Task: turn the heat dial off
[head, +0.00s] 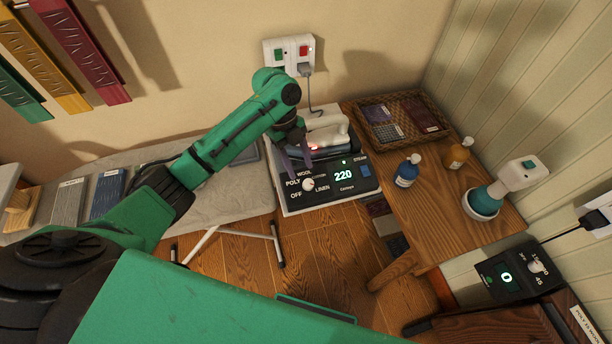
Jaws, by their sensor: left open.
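The heat dial (308,184) is a small white knob with a reddish mark on the black front panel of the ironing station (333,196). Labels OFF, POLY, WOOL and LINEN ring it; the mark's exact setting is too small to tell. The green display beside it reads 220. My left gripper (294,160) is open, with its fingers pointing down just behind and above the dial, apparently not touching it. The arm and gripper partly cover the white iron (328,137) behind the panel. My right gripper is not in view.
A wall outlet (289,52) with a plug and cord is behind the station. A wooden table (440,205) at right holds a blue bottle (407,170), an amber bottle (458,154) and a wicker tray (399,100). Another dial box (510,278) showing 0 is at lower right.

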